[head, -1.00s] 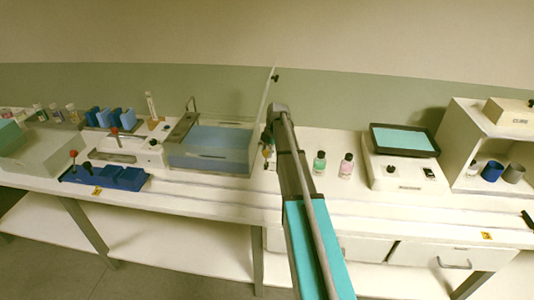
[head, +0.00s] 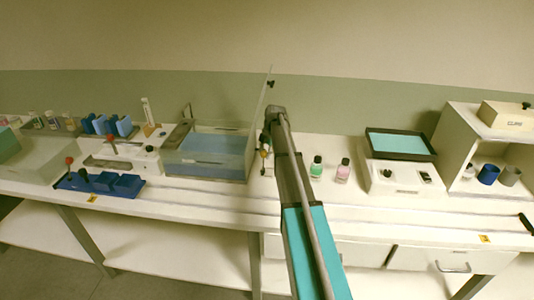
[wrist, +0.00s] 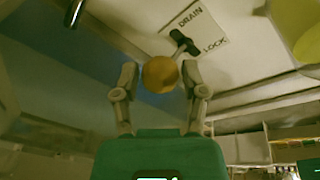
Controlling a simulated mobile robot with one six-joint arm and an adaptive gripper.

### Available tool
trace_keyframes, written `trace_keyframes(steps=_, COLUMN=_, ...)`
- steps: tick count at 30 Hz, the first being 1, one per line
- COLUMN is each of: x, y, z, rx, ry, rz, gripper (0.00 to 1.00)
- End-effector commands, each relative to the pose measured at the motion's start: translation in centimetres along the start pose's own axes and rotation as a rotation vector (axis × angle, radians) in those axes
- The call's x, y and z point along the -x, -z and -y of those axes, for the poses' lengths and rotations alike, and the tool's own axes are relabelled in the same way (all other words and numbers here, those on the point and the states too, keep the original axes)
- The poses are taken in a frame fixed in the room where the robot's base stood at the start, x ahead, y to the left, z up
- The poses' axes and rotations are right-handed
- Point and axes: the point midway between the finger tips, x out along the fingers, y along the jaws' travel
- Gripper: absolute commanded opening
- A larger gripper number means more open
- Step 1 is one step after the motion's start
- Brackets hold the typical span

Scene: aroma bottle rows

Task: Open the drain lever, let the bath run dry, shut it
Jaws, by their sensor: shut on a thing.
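The clear-walled bath (head: 207,170) stands left of my arm in the head view, with blue liquid (head: 215,143) in it. In the wrist view, a plate with the words DRAIN and LOCK (wrist: 196,25) has a dark lever part (wrist: 183,42) on it, between the two words. My gripper (wrist: 159,80) is shut on a round orange knob (wrist: 160,73), one finger at each side. The knob hides where it joins the lever. In the head view my gripper (head: 265,150) is at the bath's right side, mostly hidden by my arm.
Green and pink bottles (head: 330,168) stand just right of my arm. Farther right are a device with a teal-topped tray (head: 400,145) and a white shelf (head: 462,150). A blue rack (head: 98,184) and a red-knobbed device (head: 122,158) are left of the bath.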

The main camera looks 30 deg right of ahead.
Motion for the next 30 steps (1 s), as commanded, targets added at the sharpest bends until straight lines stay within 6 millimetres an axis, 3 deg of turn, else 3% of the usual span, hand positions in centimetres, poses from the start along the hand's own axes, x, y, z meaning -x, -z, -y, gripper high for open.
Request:
trace_keyframes(steps=7, x=-0.08, y=-0.17, z=-0.34, rx=0.002, ry=-0.007, rz=0.004, gripper=0.0)
trace_keyframes(steps=8, x=-0.08, y=-0.18, z=-0.34, rx=0.002, ry=-0.007, rz=0.004, gripper=0.61)
trace_keyframes(steps=11, x=-0.07, y=-0.19, z=-0.3, rx=0.001, ry=-0.007, rz=0.004, gripper=0.79)
trace_keyframes(steps=30, x=0.35, y=-0.12, z=-0.04, rx=-0.013, ry=0.006, rz=0.005, gripper=0.79)
